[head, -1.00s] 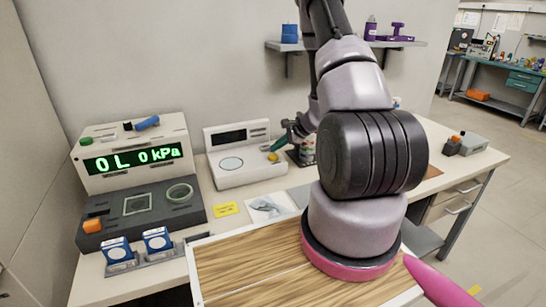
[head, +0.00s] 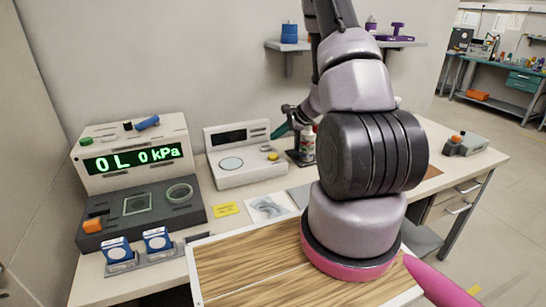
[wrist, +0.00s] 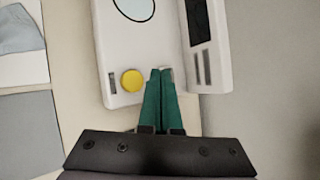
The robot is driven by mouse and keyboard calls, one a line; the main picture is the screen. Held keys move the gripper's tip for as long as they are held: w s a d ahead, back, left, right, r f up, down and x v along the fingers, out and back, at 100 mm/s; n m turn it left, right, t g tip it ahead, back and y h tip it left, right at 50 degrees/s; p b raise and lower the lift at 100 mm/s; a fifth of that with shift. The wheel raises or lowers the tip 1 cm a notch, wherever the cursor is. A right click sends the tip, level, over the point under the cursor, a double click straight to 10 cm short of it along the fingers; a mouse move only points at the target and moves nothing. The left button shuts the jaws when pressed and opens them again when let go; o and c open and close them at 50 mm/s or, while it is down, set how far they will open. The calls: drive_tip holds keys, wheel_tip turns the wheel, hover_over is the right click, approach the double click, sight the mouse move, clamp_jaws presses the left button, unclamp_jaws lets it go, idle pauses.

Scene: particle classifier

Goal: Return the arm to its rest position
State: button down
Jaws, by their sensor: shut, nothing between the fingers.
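My arm (head: 356,85) rises from its pink-ringed base and bends over the bench. My gripper (head: 279,131) has green fingers and hangs above the right end of a white device (head: 247,171), apart from its yellow button (head: 273,156). In the wrist view the fingers (wrist: 160,72) are together and empty. Their tips overlap the edge of the white device, just right of the yellow button (wrist: 132,80). The arm hides part of the bench behind it.
A display unit (head: 133,160) reading "0 L 0 kPa" stands at the left. Two blue-white containers (head: 157,239) sit in a holder in front of it. A bottle (head: 307,140) stands close right of my gripper. A wall shelf (head: 285,48) is behind the arm.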

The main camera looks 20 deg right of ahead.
idle(0.6)
drive_tip(key=s+a+r+n+g, duration=0.1)
drive_tip(key=s+a+r+n, duration=0.25)
drive_tip(key=r, duration=0.45)
drive_tip(key=s+a+r+n+g+y, duration=0.1)
drive_tip(key=s+a+r+n, duration=0.15)
drive_tip(key=a+r, duration=0.4)
drive_tip(key=s+a+r+n, duration=0.2)
drive_tip(key=s+r, duration=0.2)
drive_tip(key=r, duration=0.5)
drive_tip(key=s+r+n+t+h, duration=0.1)
drive_tip(key=s+r+n+h, duration=0.1)
drive_tip(key=s+r, duration=0.4)
drive_tip(key=s+r+n+t+h, duration=0.1)
drive_tip(key=s+r+n+h, duration=0.2)
drive_tip(key=s+r, duration=0.3)
drive_tip(key=s+n, duration=0.1)
drive_tip(key=s, duration=0.4)
drive_tip(key=shift+s+r+n, duration=0.2)
drive_tip(key=shift+s+n, duration=0.1)
drive_tip(key=shift+s, duration=0.05)
